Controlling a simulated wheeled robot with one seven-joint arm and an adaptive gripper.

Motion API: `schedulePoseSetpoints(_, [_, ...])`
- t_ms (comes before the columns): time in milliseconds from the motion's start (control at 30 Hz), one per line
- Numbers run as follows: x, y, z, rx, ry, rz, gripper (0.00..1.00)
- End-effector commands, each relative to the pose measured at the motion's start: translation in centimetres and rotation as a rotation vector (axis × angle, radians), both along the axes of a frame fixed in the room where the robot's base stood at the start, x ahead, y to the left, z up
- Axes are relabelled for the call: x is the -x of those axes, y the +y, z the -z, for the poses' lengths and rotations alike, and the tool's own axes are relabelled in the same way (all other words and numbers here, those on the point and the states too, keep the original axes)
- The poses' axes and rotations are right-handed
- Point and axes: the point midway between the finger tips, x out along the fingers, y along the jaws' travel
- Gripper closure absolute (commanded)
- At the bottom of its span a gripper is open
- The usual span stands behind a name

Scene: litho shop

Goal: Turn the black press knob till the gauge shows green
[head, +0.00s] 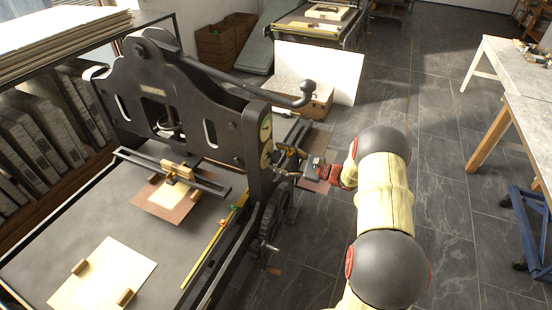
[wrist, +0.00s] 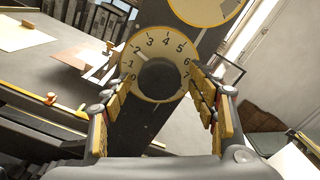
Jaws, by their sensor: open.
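The black press knob (wrist: 158,80) sits at the middle of a cream dial (wrist: 151,41) numbered 0 to 7, on the side of the dark press (head: 218,130). The dial faces my gripper (wrist: 162,82), which is open with its yellow-padded fingers on either side of the knob. I cannot tell whether they touch it. In the head view my gripper (head: 290,168) is beside the press upright. The gauge (wrist: 207,8) is above the dial and cut off by the wrist view's top edge. It also shows small in the head view (head: 265,129); its reading is unclear.
The press bed (head: 85,225) holds a cream sheet (head: 100,275) with wooden blocks. A gear wheel (head: 270,218) is below my gripper. A long black lever (head: 245,82) reaches over the press. A pale table (head: 530,115) stands right; open floor (head: 455,200) lies between.

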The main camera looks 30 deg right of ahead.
Motion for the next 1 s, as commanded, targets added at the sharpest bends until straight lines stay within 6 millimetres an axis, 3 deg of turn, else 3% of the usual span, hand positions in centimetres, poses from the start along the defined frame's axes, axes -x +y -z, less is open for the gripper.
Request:
schedulePoseSetpoints(433, [-0.91, 0.75, 0.0, 0.0, 0.001, -0.001, 0.42])
schedulePoseSetpoints(1000, [-0.89, 0.73, 0.01, 0.0, 0.001, -0.001, 0.74])
